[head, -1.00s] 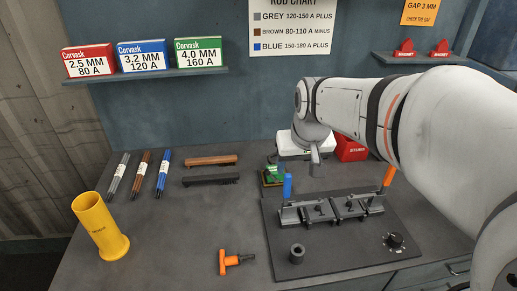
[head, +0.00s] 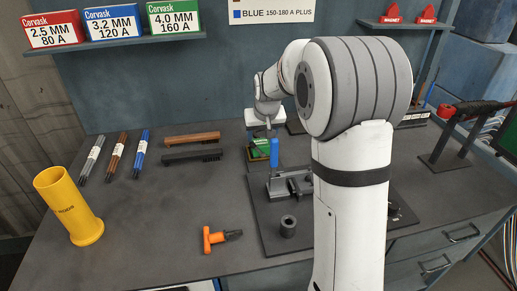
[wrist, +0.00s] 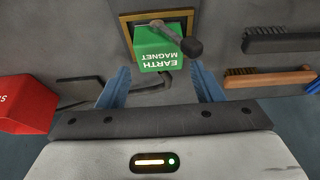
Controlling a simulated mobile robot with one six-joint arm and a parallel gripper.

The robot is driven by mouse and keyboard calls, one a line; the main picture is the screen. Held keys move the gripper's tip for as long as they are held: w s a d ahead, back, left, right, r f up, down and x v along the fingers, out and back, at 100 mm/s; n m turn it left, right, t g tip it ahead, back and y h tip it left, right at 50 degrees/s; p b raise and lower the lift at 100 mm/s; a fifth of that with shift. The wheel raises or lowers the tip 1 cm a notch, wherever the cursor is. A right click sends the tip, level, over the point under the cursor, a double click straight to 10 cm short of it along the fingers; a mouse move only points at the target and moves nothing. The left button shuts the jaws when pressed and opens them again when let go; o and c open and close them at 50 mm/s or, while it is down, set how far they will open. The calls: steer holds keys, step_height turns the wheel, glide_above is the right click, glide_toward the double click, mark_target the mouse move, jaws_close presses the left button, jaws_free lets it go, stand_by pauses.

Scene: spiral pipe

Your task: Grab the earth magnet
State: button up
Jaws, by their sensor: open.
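The earth magnet (wrist: 160,48) is a green block with white lettering, upside down in the wrist view, with a tan-edged base behind it. In the head view it (head: 262,148) stands on the bench behind a blue post. A grey lever with a black knob (wrist: 190,47) crosses in front of it in the wrist view. My gripper (wrist: 160,70) is open, its blue fingers on either side of the block's lower part.
A black fixture plate (head: 262,228) with the blue post (head: 274,152) lies in front, partly hidden by my arm. Brown (head: 192,139) and black (head: 192,157) brushes lie left. A red box (wrist: 22,105) is close at the wrist view's left.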

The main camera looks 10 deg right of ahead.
mark_target(261, 142)
steer(key=x, duration=0.6)
steer(key=shift+c, duration=0.3)
steer(key=c, duration=1.1)
steer(key=shift+w+r, duration=0.1)
